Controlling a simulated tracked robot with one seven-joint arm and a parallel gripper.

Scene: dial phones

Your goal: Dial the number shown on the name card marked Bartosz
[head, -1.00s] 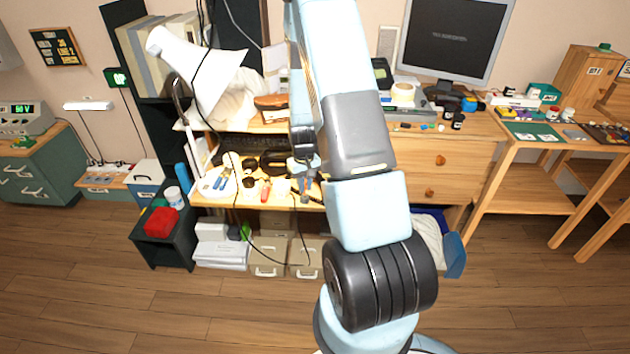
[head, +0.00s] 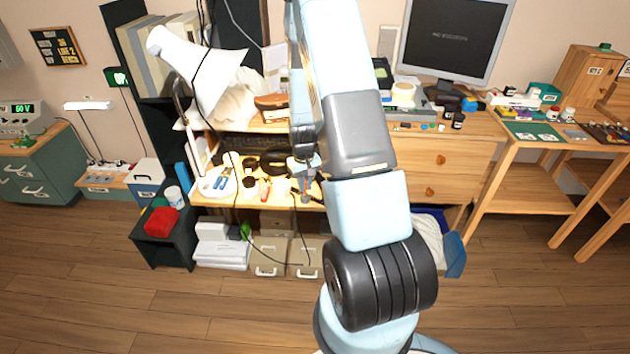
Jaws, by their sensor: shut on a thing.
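My gripper (head: 305,194) is small and partly hidden by my own arm in the head view. It points down over the front part of the lit wooden desk (head: 230,206). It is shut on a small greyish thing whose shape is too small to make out. A black rounded object (head: 275,160) lies behind it on the desk; I cannot tell whether it is a phone. No name card marked Bartosz and no number can be read at this size.
A white lamp (head: 205,75) leans over the desk's left side. Blue and red tools (head: 265,188) lie left of my gripper. Dark cables (head: 232,165) hang before the desk. A monitor (head: 450,38) stands to the right. The wooden floor (head: 200,310) in front is clear.

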